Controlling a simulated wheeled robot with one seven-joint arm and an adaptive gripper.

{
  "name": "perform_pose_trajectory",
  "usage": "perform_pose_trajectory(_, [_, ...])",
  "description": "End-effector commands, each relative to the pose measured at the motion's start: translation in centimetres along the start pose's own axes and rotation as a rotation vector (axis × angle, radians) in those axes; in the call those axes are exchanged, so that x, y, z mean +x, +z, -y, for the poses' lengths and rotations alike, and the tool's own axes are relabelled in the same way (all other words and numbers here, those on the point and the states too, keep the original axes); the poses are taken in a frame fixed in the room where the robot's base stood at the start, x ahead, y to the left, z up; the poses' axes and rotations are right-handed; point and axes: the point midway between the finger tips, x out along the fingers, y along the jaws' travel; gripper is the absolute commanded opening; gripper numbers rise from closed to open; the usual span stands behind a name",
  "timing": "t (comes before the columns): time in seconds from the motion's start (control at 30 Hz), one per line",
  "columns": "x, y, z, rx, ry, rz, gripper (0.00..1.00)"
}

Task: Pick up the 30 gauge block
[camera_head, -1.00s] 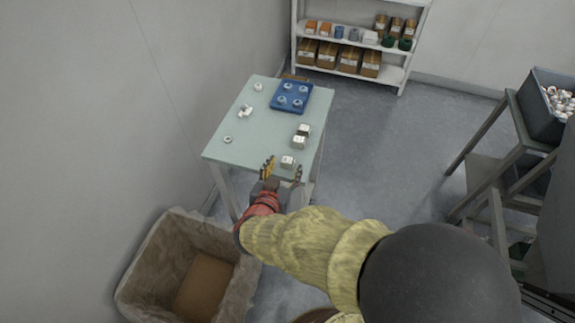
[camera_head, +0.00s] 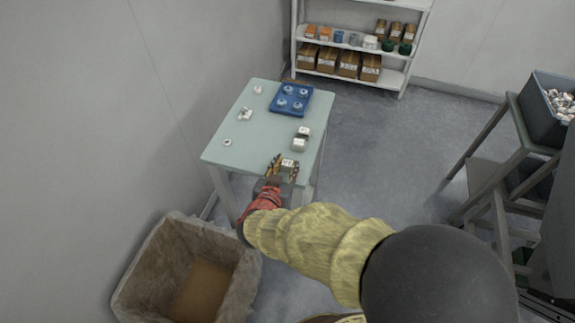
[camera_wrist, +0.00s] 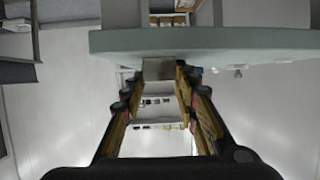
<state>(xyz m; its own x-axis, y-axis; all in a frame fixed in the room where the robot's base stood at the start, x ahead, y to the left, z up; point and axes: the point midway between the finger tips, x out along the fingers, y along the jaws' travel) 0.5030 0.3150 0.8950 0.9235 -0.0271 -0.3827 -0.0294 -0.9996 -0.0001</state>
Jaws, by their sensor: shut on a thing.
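A small metallic gauge block with a dark marking (camera_head: 288,162) is between the fingers of my gripper (camera_head: 284,168) at the table's near edge. Its number is too small to read. In the wrist view the grey block (camera_wrist: 158,70) sits between both fingertips, against the table edge, and my gripper is shut on it. I cannot tell whether it is clear of the tabletop. Two more blocks, one far (camera_head: 304,131) and one near (camera_head: 300,144), stand close together on the table beyond my gripper.
The pale green table (camera_head: 245,155) carries a blue tray (camera_head: 281,109) with several round parts, a ring (camera_head: 227,142) and small parts at the left. A lined bin (camera_head: 140,262) stands on the floor at lower left. Shelves (camera_head: 395,78) stand behind.

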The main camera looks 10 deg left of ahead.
Motion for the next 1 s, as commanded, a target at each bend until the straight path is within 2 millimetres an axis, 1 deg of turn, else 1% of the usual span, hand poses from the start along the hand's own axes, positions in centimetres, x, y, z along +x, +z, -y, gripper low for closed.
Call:
perform_pose_trajectory(0.07, [0.0, 0.0, 0.0, 0.000, 0.000, 0.000, 0.19])
perform_pose_trajectory(0.4, [0.0, 0.0, 0.0, 0.000, 0.000, 0.000, 0.00])
perform_pose_trajectory(0.77, [-0.1, -0.2, 0.0, 0.000, 0.000, -0.001, 0.00])
perform_pose_trajectory(0.87, [-0.2, -0.6, 0.0, 0.001, 0.000, -0.001, 0.00])
perform_pose_trajectory(1.0, [-0.7, -1.6, 0.0, 0.000, 0.000, -0.001, 0.00])
